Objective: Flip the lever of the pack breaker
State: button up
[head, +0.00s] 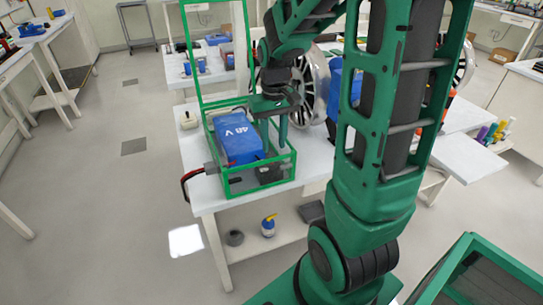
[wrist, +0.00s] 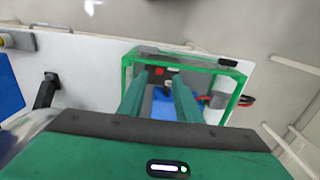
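A blue pack marked 48 V (head: 238,140) sits inside a green open-frame chassis (head: 226,182) on a white table. In the wrist view the pack (wrist: 160,106) shows between my fingers, and the chassis rim (wrist: 240,92) runs around them. My gripper (head: 268,118) is over the chassis. In the wrist view its two green fingers (wrist: 162,76) are apart with nothing held between them. A small dark part (wrist: 168,84) and a red spot show near the fingertips. I cannot tell whether either is the breaker lever. A dark block (head: 268,172) sits low in the chassis.
A small pale box with a dark knob (head: 188,121) stands on the table (head: 208,200), left of the chassis. A red and black cable (head: 190,178) comes out at the left. A large wheel (head: 312,85) stands behind.

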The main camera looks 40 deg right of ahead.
notch_tip(320, 180, down, 6)
jog(key=shift+r, duration=0.1)
dwell(0.4)
grip_shut()
